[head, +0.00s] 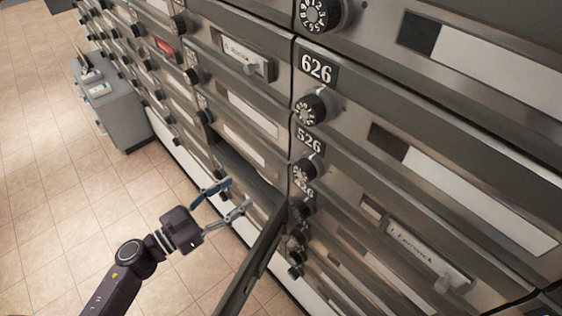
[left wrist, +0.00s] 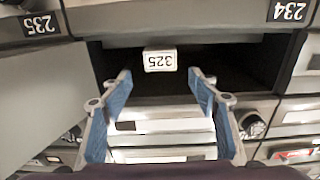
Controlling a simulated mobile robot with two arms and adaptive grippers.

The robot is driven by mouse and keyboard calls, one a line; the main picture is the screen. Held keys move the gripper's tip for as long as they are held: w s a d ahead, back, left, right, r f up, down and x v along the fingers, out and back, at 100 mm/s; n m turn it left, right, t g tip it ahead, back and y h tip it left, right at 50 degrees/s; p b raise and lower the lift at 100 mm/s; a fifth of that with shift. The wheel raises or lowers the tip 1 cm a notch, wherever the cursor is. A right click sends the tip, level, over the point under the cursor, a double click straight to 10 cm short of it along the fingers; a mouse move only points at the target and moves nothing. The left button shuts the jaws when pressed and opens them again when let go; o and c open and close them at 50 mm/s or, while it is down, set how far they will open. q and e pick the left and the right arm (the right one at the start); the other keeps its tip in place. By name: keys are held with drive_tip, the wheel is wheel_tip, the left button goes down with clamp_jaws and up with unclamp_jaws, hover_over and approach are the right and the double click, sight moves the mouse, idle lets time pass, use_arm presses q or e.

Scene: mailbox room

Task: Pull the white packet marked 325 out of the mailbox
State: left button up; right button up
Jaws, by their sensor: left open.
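The white packet marked 325 (left wrist: 160,61) shows its small end face in the left wrist view, where the lettering is upside down. It is in the dark opening of the mailbox (left wrist: 235,62). In the head view the open mailbox (head: 243,168) is low in the wall, and the packet cannot be made out. My left gripper (head: 238,193) is open and empty in front of this opening. In the left wrist view its blue-padded fingers (left wrist: 160,80) are spread to either side of the packet, apart from it. My right gripper is not in view.
The open mailbox door (head: 255,262) sticks out to the right of my left gripper; a grey panel (left wrist: 38,100) shows at left in the wrist view. Closed mailboxes with dials (head: 309,110) surround the opening. A grey cabinet (head: 115,112) stands farther back. The tiled floor (head: 60,215) at left is clear.

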use_arm(q)
drive_tip(key=x, duration=0.8)
drive_tip(key=shift+w, duration=0.15)
drive_tip(key=shift+x, duration=1.05)
drive_tip(key=shift+c, duration=0.3)
drive_tip(key=c, duration=0.9)
drive_tip(key=shift+p, duration=0.3)
drive_tip(key=shift+r+p, duration=0.3)
drive_tip(key=shift+p, duration=0.2)
drive_tip(key=p+v, duration=0.3)
drive_tip(key=v, duration=1.2)
